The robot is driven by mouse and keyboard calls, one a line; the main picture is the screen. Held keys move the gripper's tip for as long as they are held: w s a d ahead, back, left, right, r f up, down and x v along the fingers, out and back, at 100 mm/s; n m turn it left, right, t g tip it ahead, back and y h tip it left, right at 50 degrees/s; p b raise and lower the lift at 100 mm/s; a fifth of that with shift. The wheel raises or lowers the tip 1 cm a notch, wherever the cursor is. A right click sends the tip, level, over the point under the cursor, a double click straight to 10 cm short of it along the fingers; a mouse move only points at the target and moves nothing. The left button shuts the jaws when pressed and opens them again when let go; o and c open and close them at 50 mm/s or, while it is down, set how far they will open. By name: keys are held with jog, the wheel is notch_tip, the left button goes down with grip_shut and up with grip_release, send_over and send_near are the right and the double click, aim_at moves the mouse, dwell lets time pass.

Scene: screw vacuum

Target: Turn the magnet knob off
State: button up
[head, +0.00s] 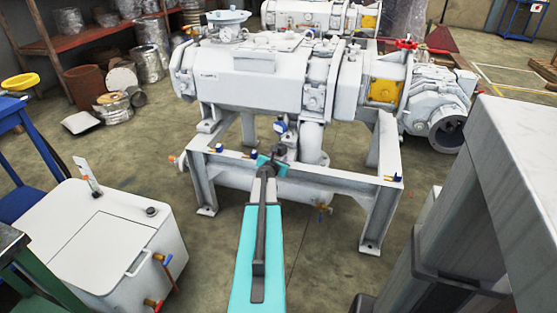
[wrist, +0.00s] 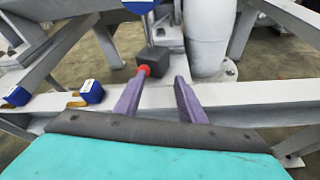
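A dark block-shaped magnet base (wrist: 154,57) stands on the pale steel frame in the wrist view. Its small red knob (wrist: 144,70) faces my gripper. My gripper (wrist: 162,76) is open, with two purple fingers apart and nothing held between them. The left fingertip is at the red knob and overlaps it in the picture; I cannot tell if they touch. The right fingertip is to the right of the base. In the head view my gripper (head: 271,164) is at the frame's front beam, and the knob is too small to make out.
Two blue-handled valves (wrist: 91,92) (wrist: 17,97) sit on the beam to the left. A white vertical pipe (wrist: 209,38) stands right of the base. The large white screw vacuum pump (head: 260,75) is above and behind. A white box cabinet (head: 95,240) stands at the left.

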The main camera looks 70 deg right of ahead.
jog(key=p+v, duration=0.1)
jog(key=v, duration=1.2)
jog(key=shift+s, duration=0.2)
jog(key=shift+f, duration=0.1)
jog(key=shift+w+f, duration=0.1)
jog(key=w+a+f+m+g+h+b, duration=0.3)
jog(key=w+f+g, duration=0.3)
jog(key=g, duration=0.2)
jog(key=shift+w+a+m+g, duration=0.3)
jog(key=shift+w+a+m, duration=0.1)
jog(key=shift+a+m, duration=0.15)
jog(key=shift+c, duration=0.7)
